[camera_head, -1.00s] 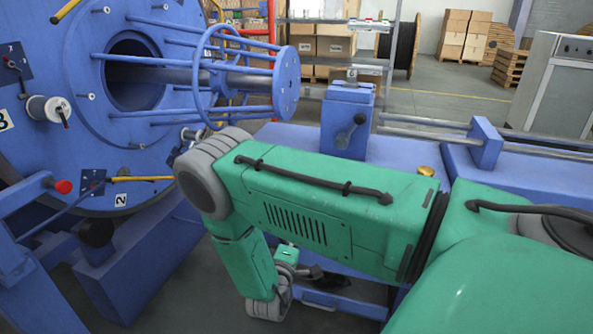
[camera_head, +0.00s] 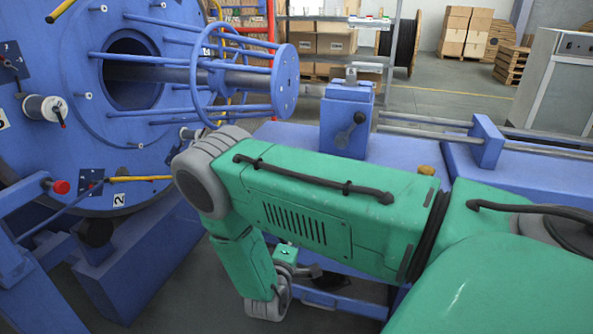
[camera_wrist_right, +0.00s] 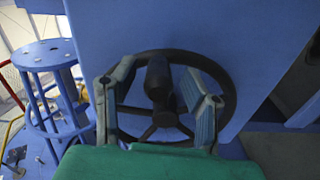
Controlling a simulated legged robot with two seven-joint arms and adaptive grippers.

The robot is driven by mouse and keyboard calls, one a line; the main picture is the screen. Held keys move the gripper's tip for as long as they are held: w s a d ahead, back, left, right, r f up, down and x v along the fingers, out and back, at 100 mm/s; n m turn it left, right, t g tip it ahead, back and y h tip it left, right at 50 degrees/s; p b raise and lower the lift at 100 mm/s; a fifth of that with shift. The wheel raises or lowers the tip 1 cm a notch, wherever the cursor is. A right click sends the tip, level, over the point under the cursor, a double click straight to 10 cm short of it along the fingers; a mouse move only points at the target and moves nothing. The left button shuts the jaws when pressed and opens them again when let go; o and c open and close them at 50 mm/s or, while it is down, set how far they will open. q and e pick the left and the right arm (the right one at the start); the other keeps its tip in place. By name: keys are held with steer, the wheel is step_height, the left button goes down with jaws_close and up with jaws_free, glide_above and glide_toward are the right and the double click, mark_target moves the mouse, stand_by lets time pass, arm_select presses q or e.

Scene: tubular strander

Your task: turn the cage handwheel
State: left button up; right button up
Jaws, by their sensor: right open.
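In the right wrist view a dark handwheel (camera_wrist_right: 215,72) with several spokes stands in front of a blue panel. A dark knob or hub (camera_wrist_right: 158,78) stands out toward the camera near its middle. My right gripper (camera_wrist_right: 158,100) is open, with one grey finger on each side of the knob. The fingers overlap the wheel's rim in the picture; I cannot tell whether they touch it. In the head view the wheel cannot be made out, and my green right arm covers much of the machine's front. My left gripper is not in view.
The strander's blue disc (camera_head: 80,40) and rod cage with a ring (camera_head: 200,60) fill the left. A blue post with a crank (camera_head: 347,118) stands behind my arm. A grey cabinet (camera_head: 555,80) stands at the right. Open floor (camera_head: 440,105) lies behind the machine.

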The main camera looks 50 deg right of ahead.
steer(key=v, duration=1.1)
steer(key=shift+a, duration=0.3)
steer(key=shift+f, duration=0.1)
steer(key=s+a+f+y, duration=0.3)
steer(key=s+f+y, duration=0.1)
steer(key=f+y, duration=0.5)
steer(key=s+a+m+g+y, duration=0.1)
steer(key=s+a+g+y, duration=0.2)
steer(key=s, duration=0.4)
steer(key=s+a+r+m+g+y, duration=0.1)
steer(key=s+a+g+y, duration=0.2)
steer(key=s, duration=0.5)
steer(key=shift+s+a+m+y+p, duration=0.3)
steer(key=shift+a+y+p, duration=0.15)
steer(key=shift+a+y, duration=0.35)
